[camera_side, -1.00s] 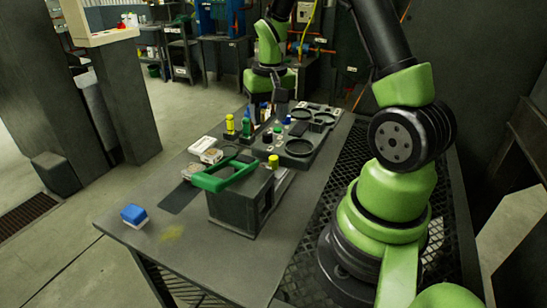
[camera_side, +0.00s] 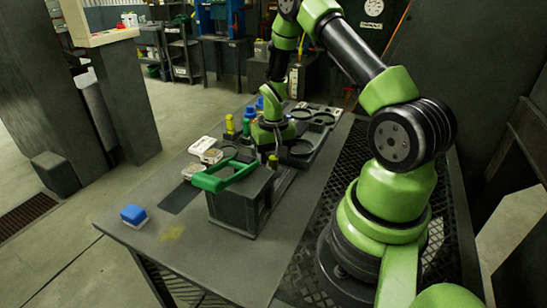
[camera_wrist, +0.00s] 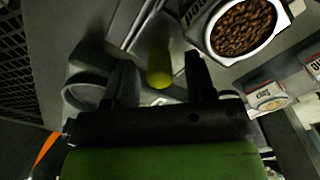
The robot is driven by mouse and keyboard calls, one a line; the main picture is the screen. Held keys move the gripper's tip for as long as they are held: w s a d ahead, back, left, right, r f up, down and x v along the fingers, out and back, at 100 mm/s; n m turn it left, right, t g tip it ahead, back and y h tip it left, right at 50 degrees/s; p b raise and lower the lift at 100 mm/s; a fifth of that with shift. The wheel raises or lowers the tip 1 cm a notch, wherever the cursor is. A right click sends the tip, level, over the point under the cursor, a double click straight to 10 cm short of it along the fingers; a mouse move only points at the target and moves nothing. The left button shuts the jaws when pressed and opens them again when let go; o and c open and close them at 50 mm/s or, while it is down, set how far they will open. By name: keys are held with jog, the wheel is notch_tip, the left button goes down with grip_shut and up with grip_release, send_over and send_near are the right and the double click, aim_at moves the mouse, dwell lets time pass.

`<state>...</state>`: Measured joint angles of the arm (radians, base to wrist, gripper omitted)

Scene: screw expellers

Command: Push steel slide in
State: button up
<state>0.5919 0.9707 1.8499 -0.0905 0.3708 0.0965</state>
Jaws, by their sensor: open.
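A pale metal strip, which looks like the steel slide (camera_side: 284,181), lies along the right side of a dark box (camera_side: 233,206) with a green handle (camera_side: 222,177). A yellow-green knob (camera_side: 273,162) stands at that side of the box. In the wrist view the knob (camera_wrist: 160,70) shows between the two black fingers of my gripper (camera_wrist: 158,62), and a grey metal edge (camera_wrist: 135,22) runs beyond it. My gripper is open. I cannot tell whether the fingers touch the knob.
A tray of brown seeds or pellets (camera_wrist: 243,28) is close to the right finger in the wrist view. Black rings (camera_side: 300,148) and yellow and blue bottles (camera_side: 230,125) stand behind the box. A blue-topped block (camera_side: 134,214) sits at the front left.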

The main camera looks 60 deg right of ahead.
grip_shut()
jog(key=shift+a, duration=2.25)
grip_release()
notch_tip(320, 180, up, 10)
